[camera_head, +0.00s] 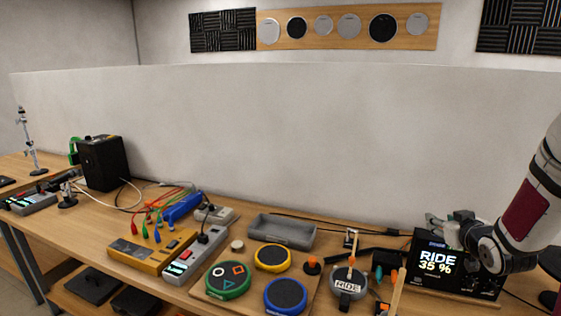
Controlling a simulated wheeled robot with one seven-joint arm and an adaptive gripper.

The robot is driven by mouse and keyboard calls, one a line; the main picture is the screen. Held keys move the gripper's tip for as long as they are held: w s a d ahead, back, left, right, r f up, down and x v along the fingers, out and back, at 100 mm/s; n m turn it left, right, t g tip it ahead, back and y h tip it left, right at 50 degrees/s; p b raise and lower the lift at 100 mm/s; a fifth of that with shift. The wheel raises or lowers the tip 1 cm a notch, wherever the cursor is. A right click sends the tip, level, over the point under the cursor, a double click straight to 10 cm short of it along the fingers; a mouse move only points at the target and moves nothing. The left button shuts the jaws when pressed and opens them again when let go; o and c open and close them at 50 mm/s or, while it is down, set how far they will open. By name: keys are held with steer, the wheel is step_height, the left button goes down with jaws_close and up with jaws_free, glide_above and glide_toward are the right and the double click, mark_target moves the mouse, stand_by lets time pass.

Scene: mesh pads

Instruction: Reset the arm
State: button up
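My arm comes down from the right edge, white and grey with a dark red band. Its end, my gripper (452,231), appears as a small grey shape beside the wrist, at the upper edge of the black display (433,262) reading "RIDE 35 %". The fingers are too small and overlapped to tell whether they are open or shut, or whether they hold anything. A round grey pad (348,291) labelled "RIDE" lies in front, left of the display, with a pale wooden stick over it. Another pale stick (397,296) stands at the front edge of the picture.
A wooden board carries green (229,280), yellow (272,258) and blue (285,296) rimmed mesh pads. Behind it is a grey tray (283,231). Left are a yellow box (152,254), a power strip (196,257), cables and a black speaker (103,163). A pale partition stands behind.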

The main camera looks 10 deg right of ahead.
steer(key=s+a+r+g, duration=0.25)
steer(key=a+r, duration=0.25)
steer(key=a, duration=0.4)
steer(key=s+a+r+g, duration=0.1)
steer(key=s+a+r, duration=0.2)
steer(key=a+r, duration=0.35)
steer(key=s+a+n+g+y, duration=0.1)
steer(key=s+a+g+y, duration=0.3)
steer(key=s+a, duration=1.5)
steer(key=shift+s+n+y, duration=0.3)
steer(key=shift+s+y, duration=0.1)
steer(key=shift+s, duration=0.3)
